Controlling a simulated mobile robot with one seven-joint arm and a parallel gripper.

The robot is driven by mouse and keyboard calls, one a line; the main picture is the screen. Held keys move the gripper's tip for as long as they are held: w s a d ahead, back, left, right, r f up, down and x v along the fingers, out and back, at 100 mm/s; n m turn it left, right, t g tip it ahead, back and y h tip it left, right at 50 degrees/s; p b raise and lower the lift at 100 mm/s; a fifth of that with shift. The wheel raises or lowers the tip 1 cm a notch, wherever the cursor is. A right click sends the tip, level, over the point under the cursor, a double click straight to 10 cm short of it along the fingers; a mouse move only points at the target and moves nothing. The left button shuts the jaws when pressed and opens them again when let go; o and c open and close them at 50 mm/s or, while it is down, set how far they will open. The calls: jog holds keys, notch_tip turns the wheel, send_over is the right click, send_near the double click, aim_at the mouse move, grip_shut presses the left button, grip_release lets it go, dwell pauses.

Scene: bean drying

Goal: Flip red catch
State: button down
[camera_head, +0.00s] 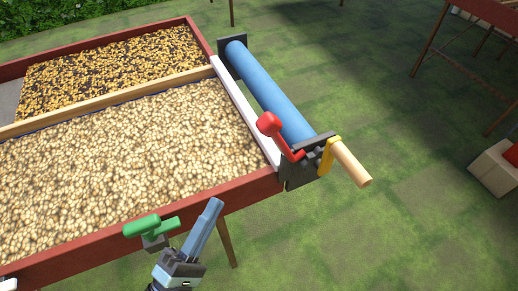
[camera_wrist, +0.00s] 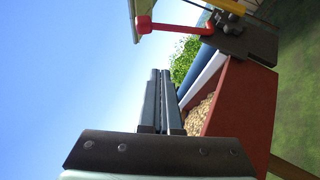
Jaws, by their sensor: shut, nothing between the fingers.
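The red catch (camera_head: 275,133) is a lever with a thick red knob. It sits on a dark bracket at the near end of the blue roller (camera_head: 268,88), at the right end of the drying bed. In the wrist view the red catch (camera_wrist: 172,27) shows at the top, ahead of the fingertips and apart from them. My gripper (camera_head: 213,206) is shut and empty, near the bed's front edge, below and left of the catch in the head view. Its fingers (camera_wrist: 160,75) lie side by side in the wrist view.
A green lever (camera_head: 151,226) stands on the bed's front edge, close left of my gripper. A yellow catch (camera_head: 328,155) and a wooden handle (camera_head: 352,164) sit right of the red catch. The bed (camera_head: 135,232) holds pale beans. Open grass lies to the right.

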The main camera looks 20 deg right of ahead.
aim_at(284, 143)
jog(key=s+d+p+x, duration=0.1)
jog(key=s+p+x, duration=0.1)
jog(key=x, duration=1.1)
jog(key=shift+s+d+r+p, duration=0.15)
jog(key=shift+d+r+p, duration=0.1)
jog(key=shift+p, duration=0.2)
jog(key=shift+r, duration=0.15)
